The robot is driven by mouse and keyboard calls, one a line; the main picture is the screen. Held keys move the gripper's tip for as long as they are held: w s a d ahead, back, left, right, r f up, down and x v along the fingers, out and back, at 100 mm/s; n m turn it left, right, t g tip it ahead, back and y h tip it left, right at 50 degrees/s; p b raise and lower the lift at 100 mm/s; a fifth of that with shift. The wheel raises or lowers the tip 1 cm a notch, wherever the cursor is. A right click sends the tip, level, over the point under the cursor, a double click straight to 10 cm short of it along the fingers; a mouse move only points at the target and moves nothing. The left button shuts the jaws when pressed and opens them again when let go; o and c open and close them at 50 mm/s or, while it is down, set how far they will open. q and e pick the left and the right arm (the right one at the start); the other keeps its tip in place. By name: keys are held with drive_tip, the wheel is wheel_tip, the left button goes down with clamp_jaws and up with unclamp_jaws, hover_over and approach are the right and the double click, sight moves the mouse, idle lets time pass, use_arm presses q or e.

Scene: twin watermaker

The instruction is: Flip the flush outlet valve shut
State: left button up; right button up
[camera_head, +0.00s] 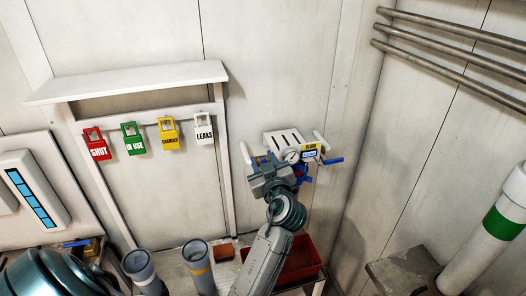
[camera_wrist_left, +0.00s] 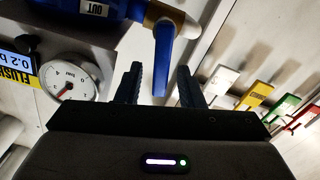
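The flush outlet valve's blue lever (camera_wrist_left: 163,62) shows in the left wrist view, below a blue body with an "OUT" label (camera_wrist_left: 95,8). The lever hangs down in that picture, between the fingers of my left gripper (camera_wrist_left: 159,82). The fingers are open, with a gap visible on either side of the lever. In the head view my left gripper (camera_head: 266,172) is at the left side of the flush unit (camera_head: 285,138) and hides the outlet lever. My right gripper is not in view.
A round gauge (camera_wrist_left: 70,80) sits close beside the gripper. Another blue lever (camera_head: 333,161) is on the unit's right. Red, green, yellow and white tags (camera_head: 204,131) hang on a rack at left. A red bin (camera_head: 303,258) lies below; pipes (camera_head: 440,45) run along the right wall.

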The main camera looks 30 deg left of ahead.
use_arm(q)
drive_tip(key=shift+d, duration=0.1)
drive_tip(key=shift+c, duration=0.6)
clamp_jaws()
drive_tip(key=shift+w+d+f+m+b, duration=0.15)
drive_tip(key=shift+m+b, duration=0.35)
drive_tip(key=shift+b, duration=0.35)
drive_tip(key=shift+w+d+m+b, duration=0.2)
drive_tip(key=shift+m+b, duration=0.3)
drive_tip(key=shift+m, duration=0.2)
drive_tip(key=shift+w+r+m, duration=0.1)
drive_tip(key=shift+r+m, duration=0.15)
drive_tip(key=shift+m, duration=0.25)
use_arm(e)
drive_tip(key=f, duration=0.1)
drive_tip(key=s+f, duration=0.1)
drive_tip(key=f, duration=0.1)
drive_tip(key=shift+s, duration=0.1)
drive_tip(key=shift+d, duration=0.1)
